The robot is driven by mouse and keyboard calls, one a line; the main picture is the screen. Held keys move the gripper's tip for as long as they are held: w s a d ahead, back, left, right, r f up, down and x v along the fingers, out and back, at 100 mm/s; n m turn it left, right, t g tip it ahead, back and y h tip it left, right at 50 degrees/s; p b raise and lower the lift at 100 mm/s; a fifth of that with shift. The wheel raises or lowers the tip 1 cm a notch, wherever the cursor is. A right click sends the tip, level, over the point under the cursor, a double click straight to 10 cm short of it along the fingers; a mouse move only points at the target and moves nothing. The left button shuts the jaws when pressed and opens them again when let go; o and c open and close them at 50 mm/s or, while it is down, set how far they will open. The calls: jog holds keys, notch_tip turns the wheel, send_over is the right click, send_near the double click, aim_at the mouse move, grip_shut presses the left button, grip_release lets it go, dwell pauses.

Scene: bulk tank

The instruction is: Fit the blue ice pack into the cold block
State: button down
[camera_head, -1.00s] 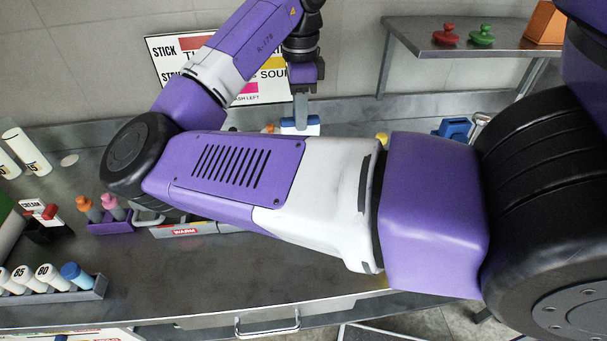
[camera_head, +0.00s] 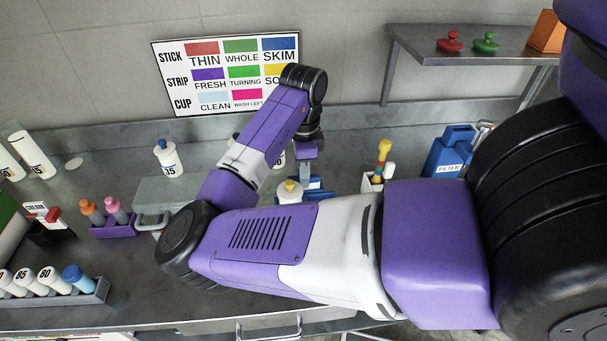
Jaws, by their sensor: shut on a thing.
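My gripper (camera_head: 305,172) points down over the middle of the counter, behind my own forearm. It is shut on the blue ice pack (camera_head: 313,183), of which only a small blue part shows below the fingers. More blue shows just under it, close to a white bottle with a yellow cap. I cannot tell whether this is part of the pack or the cold block, nor whether the pack is seated. My forearm hides much of this area, and I cannot make out the cold block for certain.
The yellow-capped bottle (camera_head: 289,191) stands close left of my gripper. A grey box with a handle (camera_head: 166,196) and a blue-capped bottle (camera_head: 167,160) are further left. A white holder (camera_head: 372,184) and blue filter box (camera_head: 448,152) stand right. A wall shelf (camera_head: 470,58) is above.

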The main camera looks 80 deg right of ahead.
jog(key=shift+f, duration=0.2)
jog(key=shift+f, duration=0.1)
jog(key=shift+f, duration=0.1)
jog(key=c, duration=1.3)
grip_release()
